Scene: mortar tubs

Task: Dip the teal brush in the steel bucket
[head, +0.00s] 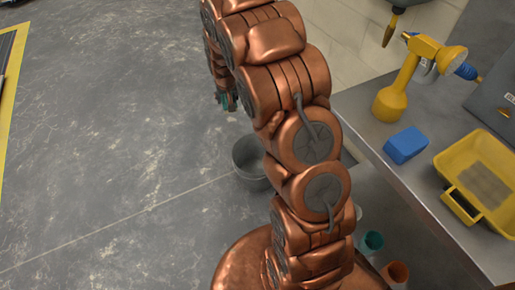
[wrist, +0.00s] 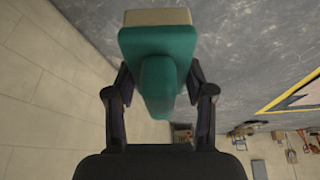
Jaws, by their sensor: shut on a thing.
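My gripper (wrist: 160,100) is shut on the teal brush (wrist: 158,48), which fills the top middle of the wrist view. The brush's handle lies between the two fingers, and its pale bristle end (wrist: 157,17) points away from my gripper. In the head view only a small teal bit (head: 225,99) of the brush shows beside the end of my arm. A grey bucket (head: 248,155), likely the steel bucket, stands on the floor, partly hidden behind my arm. In the head view the brush appears above and left of the bucket, apart from it.
A steel bench (head: 375,135) at the right holds a yellow sprayer (head: 397,95), a blue block (head: 406,145) and a yellow tray (head: 447,161). Teal (head: 372,242) and orange (head: 397,272) tubs stand below it. The floor at left is clear up to a yellow-edged area (head: 14,75).

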